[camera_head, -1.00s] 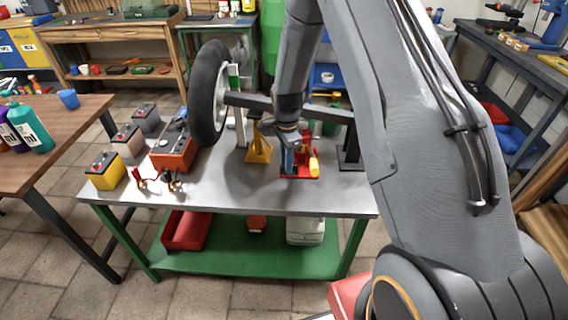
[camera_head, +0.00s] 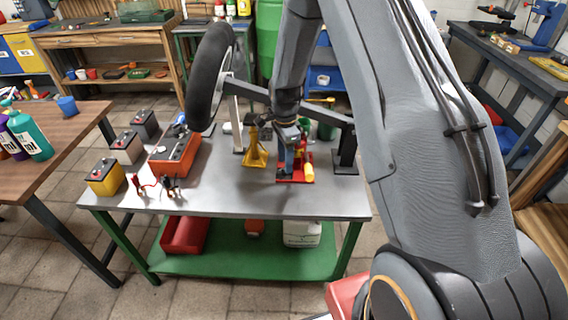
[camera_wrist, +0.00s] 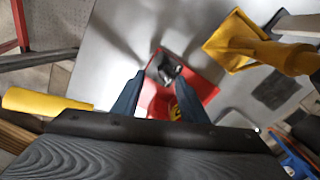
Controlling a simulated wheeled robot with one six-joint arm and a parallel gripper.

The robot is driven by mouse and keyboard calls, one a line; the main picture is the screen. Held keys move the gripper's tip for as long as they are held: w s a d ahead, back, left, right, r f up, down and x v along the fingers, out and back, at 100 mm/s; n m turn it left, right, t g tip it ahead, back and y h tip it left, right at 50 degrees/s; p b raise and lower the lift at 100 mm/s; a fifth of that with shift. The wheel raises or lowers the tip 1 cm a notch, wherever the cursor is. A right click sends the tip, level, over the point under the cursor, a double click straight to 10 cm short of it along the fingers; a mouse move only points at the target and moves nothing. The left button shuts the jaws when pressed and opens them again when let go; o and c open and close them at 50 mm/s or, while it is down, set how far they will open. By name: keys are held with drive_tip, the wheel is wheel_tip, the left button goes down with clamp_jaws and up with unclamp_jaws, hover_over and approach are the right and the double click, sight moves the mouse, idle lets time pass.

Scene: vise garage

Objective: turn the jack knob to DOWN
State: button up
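In the head view my gripper (camera_head: 288,160) is at the jack. I cannot make out the knob or its setting.
A wheel (camera_head: 208,80) on a sloping beam (camera_head: 325,113) is raised above the table (camera_head: 225,190). A yellow stand (camera_head: 254,153) is close left of the jack, and a black post (camera_head: 346,150) is to the right. Batteries (camera_head: 106,178) and an orange charger (camera_head: 172,152) are further left.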

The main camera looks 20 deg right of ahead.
sight(282, 170)
drive_tip(key=r, duration=0.1)
drive_tip(key=w+r, duration=0.1)
drive_tip(key=r, duration=0.1)
drive_tip(key=shift+w, duration=0.1)
drive_tip(key=shift+w+a+r+p, duration=0.15)
drive_tip(key=shift+a+r+p, duration=0.05)
drive_tip(key=shift+r+p, duration=0.35)
drive_tip(key=shift+s+a, duration=0.1)
drive_tip(key=shift+s, duration=0.3)
drive_tip(key=n+p, duration=0.1)
drive_tip(key=n, duration=0.5)
drive_tip(key=shift+s+n, duration=0.1)
drive_tip(key=shift+n, duration=0.2)
drive_tip(key=n, duration=0.3)
drive_tip(key=shift+n+p, duration=0.3)
drive_tip(key=n, duration=0.5)
drive_tip(key=shift+d+p, duration=0.2)
drive_tip(key=shift+p, duration=0.15)
drive_tip(key=shift+f, duration=0.3)
drive_tip(key=shift+f+p, duration=1.3)
drive_tip(key=shift+f, duration=2.3)
